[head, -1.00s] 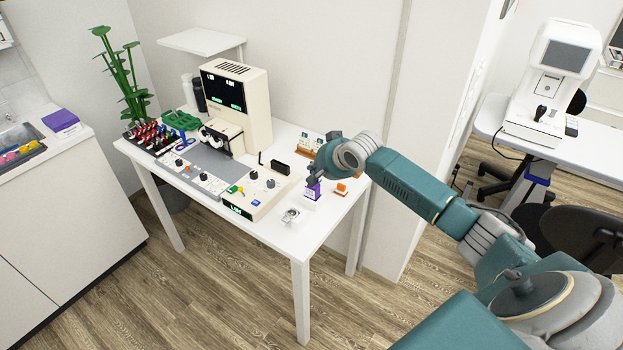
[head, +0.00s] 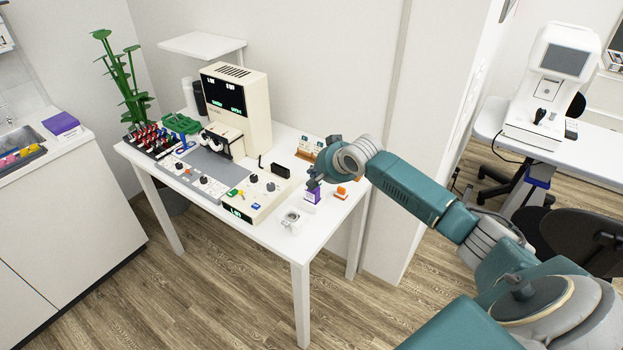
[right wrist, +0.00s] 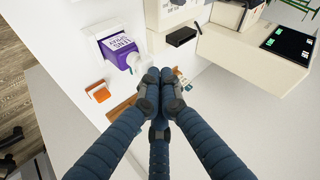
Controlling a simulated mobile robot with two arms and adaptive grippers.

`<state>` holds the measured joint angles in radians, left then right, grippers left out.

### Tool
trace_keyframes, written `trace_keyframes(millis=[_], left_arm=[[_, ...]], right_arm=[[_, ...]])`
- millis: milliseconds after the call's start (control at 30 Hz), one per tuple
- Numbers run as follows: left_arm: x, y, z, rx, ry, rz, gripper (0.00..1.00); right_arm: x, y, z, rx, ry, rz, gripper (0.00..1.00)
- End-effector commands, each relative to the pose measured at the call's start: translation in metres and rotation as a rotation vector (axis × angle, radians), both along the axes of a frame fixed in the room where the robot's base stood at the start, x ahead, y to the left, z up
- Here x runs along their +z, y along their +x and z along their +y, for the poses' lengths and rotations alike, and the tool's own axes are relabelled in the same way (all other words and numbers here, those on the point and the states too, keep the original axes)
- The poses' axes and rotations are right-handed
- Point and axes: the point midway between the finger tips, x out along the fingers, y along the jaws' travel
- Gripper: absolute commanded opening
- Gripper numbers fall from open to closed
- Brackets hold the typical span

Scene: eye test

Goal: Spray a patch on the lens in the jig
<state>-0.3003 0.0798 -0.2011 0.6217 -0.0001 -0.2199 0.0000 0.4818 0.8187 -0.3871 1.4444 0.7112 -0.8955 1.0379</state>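A purple spray bottle with a white label and white nozzle stands upright in a white holder near the table's right front, seen in the head view (head: 312,196) and in the right wrist view (right wrist: 119,44). My right gripper (head: 313,183) is just above and beside the bottle top. In the right wrist view its fingers (right wrist: 160,84) are drawn together with nothing seen between them; the nozzle is beside the fingertips, and I cannot tell whether they touch. A small pale jig (head: 291,218) sits at the front table edge; its lens is too small to make out. My left gripper is out of view.
An orange block (head: 341,192) lies right of the bottle. A cream control box (head: 258,195) with knobs is left of the jig, a small black box (head: 280,170) behind it. A tall cream instrument (head: 257,105) stands at the back of the white table (head: 275,240).

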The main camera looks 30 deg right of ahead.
Motion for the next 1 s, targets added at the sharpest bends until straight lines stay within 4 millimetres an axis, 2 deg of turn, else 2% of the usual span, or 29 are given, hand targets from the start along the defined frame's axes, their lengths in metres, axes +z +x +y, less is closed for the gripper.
trace_keyframes(millis=[633, 1000], left_arm=[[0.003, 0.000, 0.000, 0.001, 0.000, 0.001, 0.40], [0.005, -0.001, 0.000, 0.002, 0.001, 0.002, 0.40]], right_arm=[[-0.012, -0.001, 0.001, 0.001, 0.001, 0.006, 0.00], [-0.013, -0.003, 0.001, 0.000, 0.000, 0.011, 0.00]])
